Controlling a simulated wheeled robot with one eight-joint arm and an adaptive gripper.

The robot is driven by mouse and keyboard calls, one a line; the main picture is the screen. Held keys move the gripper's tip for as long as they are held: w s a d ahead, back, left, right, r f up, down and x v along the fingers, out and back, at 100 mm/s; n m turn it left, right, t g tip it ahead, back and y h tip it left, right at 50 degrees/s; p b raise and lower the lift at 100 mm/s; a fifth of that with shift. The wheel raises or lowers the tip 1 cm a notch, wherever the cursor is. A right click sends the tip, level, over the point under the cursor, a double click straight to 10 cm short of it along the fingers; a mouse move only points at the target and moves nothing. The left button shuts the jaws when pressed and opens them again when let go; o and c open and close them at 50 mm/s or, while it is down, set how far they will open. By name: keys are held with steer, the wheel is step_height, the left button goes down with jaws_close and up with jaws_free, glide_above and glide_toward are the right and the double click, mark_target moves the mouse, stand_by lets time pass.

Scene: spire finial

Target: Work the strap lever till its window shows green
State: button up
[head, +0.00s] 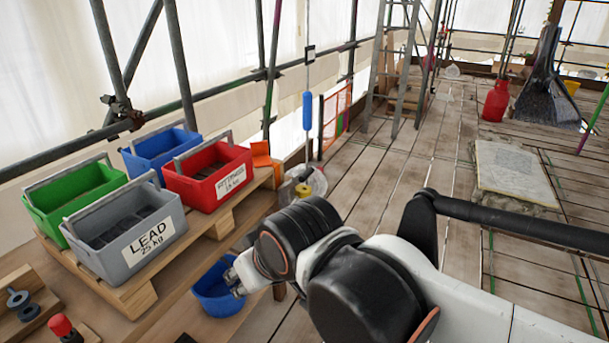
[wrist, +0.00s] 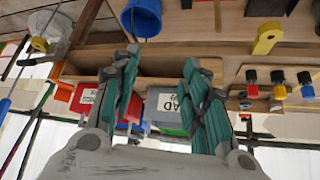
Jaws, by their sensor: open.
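I cannot pick out the strap lever or its window for sure in either view. My gripper (wrist: 161,62) is open and empty in the wrist view, its two green-padded fingers spread apart. In the head view it is mostly hidden behind my arm, with a small part (head: 236,280) showing by the blue bucket. A yellow piece with a round hole (wrist: 266,38) lies on the wooden surface in the wrist view, apart from my fingers. A red-topped knob (head: 60,325) stands at the lower left of the head view; its function is unclear.
A blue bucket (head: 216,290) is beside my gripper. Grey LEAD (head: 130,245), green (head: 75,200), red (head: 208,175) and blue (head: 160,150) boxes stand on a pallet. Several coloured knobs, including a yellow one (wrist: 277,76), sit at the wrist view's right.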

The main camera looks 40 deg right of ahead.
mark_target(307, 174)
stand_by(0.7)
steer(key=w+d+n+h+p, duration=0.2)
steer(key=w+d+n+h, duration=0.75)
steer(key=w+d, duration=1.2)
steer(key=w+d+f+n+h+p, duration=0.1)
steer(key=w+d+f+n+h, duration=0.35)
steer(key=d+f, duration=0.2)
steer(key=w+d+f+n+h+p, duration=0.1)
steer(key=w+d+f+n+h, duration=0.2)
steer(key=w+d+f+n, duration=0.4)
steer(key=shift+m, duration=0.6)
steer(key=b+x, duration=0.1)
steer(key=x, duration=0.2)
steer(key=f+b+x, duration=0.1)
steer(key=x, duration=0.3)
steer(key=b+x, duration=0.2)
steer(key=x, duration=0.1)
steer(key=shift+w+d+f, duration=0.15)
steer(key=shift+w+f, duration=0.05)
steer(key=shift+w, duration=0.05)
jaws_close()
